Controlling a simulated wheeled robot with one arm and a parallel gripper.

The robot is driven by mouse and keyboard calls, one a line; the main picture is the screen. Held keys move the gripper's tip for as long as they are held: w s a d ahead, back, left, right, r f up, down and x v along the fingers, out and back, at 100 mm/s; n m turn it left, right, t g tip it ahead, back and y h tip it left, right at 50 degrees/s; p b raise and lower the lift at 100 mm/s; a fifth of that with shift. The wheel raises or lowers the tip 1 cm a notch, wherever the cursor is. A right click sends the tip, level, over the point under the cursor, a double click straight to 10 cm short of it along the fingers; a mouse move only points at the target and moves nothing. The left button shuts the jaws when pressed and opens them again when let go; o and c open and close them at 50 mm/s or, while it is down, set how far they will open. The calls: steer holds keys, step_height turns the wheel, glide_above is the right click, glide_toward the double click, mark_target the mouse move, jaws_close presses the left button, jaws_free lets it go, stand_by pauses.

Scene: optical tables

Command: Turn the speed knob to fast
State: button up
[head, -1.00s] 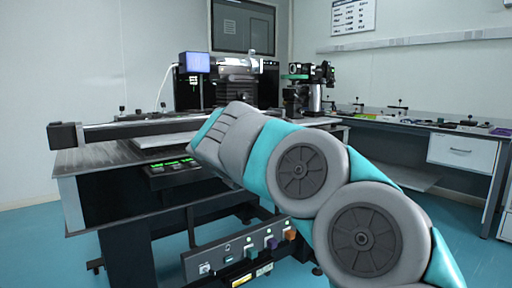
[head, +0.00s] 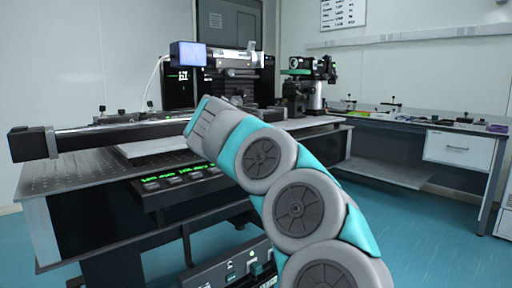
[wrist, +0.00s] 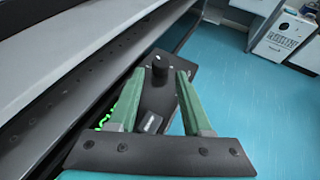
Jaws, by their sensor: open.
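In the wrist view a small black round knob (wrist: 160,66) stands up from a dark control box (wrist: 156,95) at the table edge. My gripper (wrist: 160,73) shows its two green fingers spread apart, with the knob appearing between their tips. I cannot tell whether the tips reach down to its height; no contact shows. The control box also shows in the head view (head: 150,187), with green lit readouts along it. There my arm hides my gripper and the knob. The knob's markings are not legible.
The optical table (head: 85,172) carries a long dark rail (head: 100,138) and instruments with a small screen (head: 188,54). A lower panel (head: 228,268) with switches sits below, partly behind my arm. A side bench (head: 415,124) stands right. Blue floor is open between them.

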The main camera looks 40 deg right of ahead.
steer(key=x, duration=0.7)
steer(key=shift+w+d+f, duration=0.1)
steer(key=shift+d+f, duration=0.05)
steer(key=shift+d, duration=0.05)
jaws_close()
